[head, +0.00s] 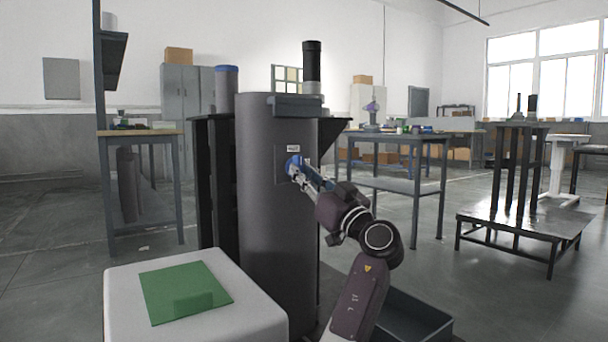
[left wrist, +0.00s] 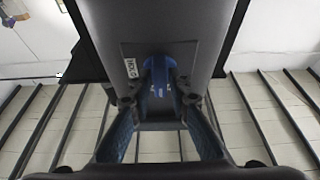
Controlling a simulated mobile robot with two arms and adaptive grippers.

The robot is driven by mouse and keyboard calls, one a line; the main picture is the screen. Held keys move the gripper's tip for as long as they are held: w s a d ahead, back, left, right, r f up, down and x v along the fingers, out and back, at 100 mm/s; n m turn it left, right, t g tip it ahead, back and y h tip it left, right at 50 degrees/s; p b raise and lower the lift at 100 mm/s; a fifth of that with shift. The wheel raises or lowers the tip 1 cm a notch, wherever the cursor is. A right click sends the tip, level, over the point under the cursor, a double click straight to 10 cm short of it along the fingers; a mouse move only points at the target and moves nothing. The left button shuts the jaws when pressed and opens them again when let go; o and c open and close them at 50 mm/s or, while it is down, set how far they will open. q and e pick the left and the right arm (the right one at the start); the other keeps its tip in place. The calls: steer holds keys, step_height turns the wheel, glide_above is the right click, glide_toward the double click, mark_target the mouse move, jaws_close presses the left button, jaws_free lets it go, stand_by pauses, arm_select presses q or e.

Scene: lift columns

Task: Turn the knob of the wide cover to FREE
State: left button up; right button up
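The wide cover is the broad dark grey curved front of the lift column (head: 272,240). Its blue knob (head: 293,163) sits high on this front, below a small white label (head: 293,148). My left gripper (head: 300,176) is right at the knob. In the left wrist view the knob (left wrist: 159,78) lies between the ends of my left gripper's two blue-padded fingers (left wrist: 160,104). The fingers are apart, one on each side; I cannot tell whether they touch the knob. The label (left wrist: 129,66) there is too small to read surely. My right gripper is not in view.
A white block (head: 130,300) with a green mat (head: 185,291) stands in front left of the column. A dark open bin (head: 410,318) is on the floor at right. A workbench (head: 395,185) and a low platform with dark posts (head: 520,222) stand farther back.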

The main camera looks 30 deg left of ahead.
arm_select(q)
steer(key=shift+o, duration=1.1)
steer(key=v, duration=1.2)
